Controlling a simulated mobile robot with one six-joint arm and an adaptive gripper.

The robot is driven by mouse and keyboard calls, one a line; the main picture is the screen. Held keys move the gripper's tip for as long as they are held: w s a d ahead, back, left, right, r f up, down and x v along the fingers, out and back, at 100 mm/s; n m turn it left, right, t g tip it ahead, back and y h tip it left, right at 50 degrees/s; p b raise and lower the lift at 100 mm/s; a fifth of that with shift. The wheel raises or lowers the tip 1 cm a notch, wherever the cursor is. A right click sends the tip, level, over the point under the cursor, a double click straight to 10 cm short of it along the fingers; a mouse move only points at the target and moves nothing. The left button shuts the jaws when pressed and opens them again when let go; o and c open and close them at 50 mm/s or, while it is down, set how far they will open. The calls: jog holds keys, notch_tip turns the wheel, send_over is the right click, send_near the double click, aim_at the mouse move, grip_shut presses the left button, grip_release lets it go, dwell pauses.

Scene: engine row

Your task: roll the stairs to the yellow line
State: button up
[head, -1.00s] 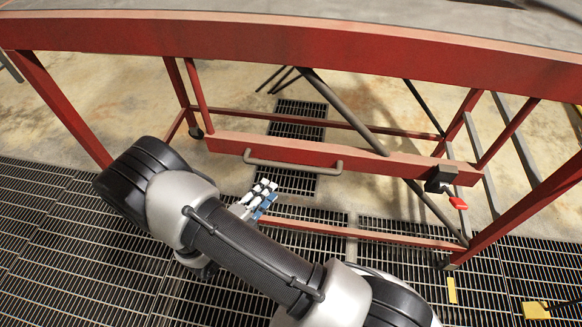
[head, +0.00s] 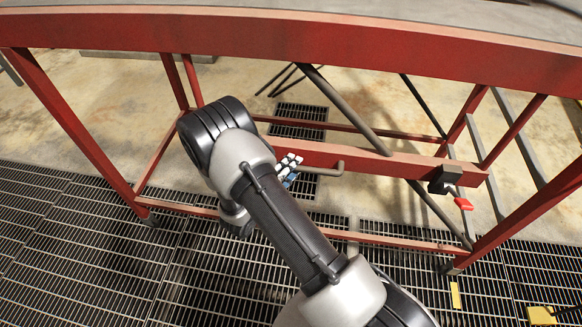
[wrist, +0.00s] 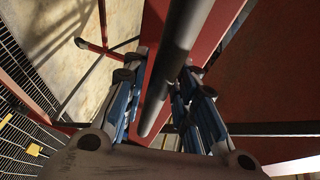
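The stairs are a red frame (head: 300,40) on small wheels, filling most of the head view. A grey bar handle (head: 340,168) is fixed to their lower red crossbeam; my arm hides its left part. My gripper (head: 288,165) is at this handle, fingers apart. In the wrist view the grey handle (wrist: 168,75) runs between the two blue-and-black fingers (wrist: 158,85), with gaps showing on both sides. Yellow marks show on the floor at lower right, a short strip (head: 455,295) and a larger patch (head: 540,315); I cannot tell which is the yellow line.
A black clamp with a red lever (head: 463,204) sits on the right end of the crossbeam. Grey diagonal braces cross the frame. Dark floor grating (head: 70,250) lies in front, and bare concrete (head: 110,110) lies under and behind the frame.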

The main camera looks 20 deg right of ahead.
grip_shut()
dwell(0.5)
jog(key=shift+s+d+p, duration=0.4)
jog(key=shift+s+d, duration=0.05)
jog(key=shift+d, duration=0.1)
jog(key=shift+s+d, duration=0.15)
jog(key=shift+d, duration=0.15)
jog(key=shift+c, duration=0.5)
grip_release()
jog(key=shift+o, duration=0.5)
